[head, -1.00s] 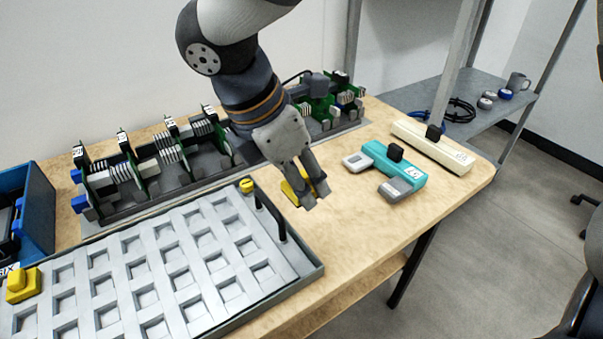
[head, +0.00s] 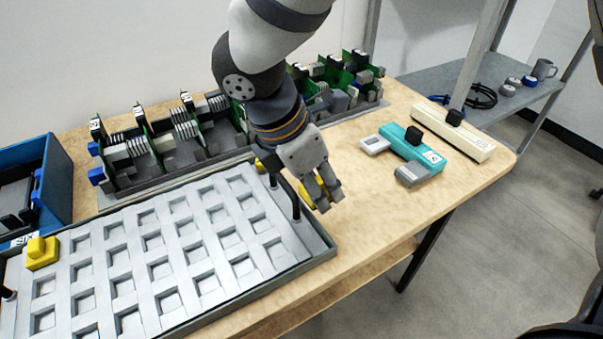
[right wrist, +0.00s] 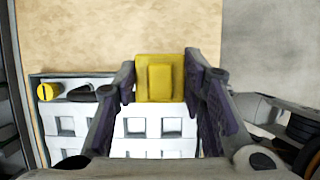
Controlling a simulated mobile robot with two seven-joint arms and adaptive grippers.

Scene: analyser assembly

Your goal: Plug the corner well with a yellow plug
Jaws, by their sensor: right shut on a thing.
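A grey tray (head: 318,262) holds a grid of square wells. My right gripper (head: 327,202) is shut on a yellow plug (head: 313,189), held above the tray's right end, beside a dark upright handle (head: 285,197). In the right wrist view the held yellow plug (right wrist: 160,78) sits between the fingers, with several square wells showing behind it. Another yellow plug (head: 42,252) sits at the grid's far left corner. My left gripper is not in view.
A round yellow knob (head: 259,165) at the tray's far right is partly hidden by my arm. A rack of green boards (head: 145,133) stands behind. A teal device (head: 412,146) and a cream bar (head: 460,134) lie to the right. A blue bin (head: 45,170) stands at left.

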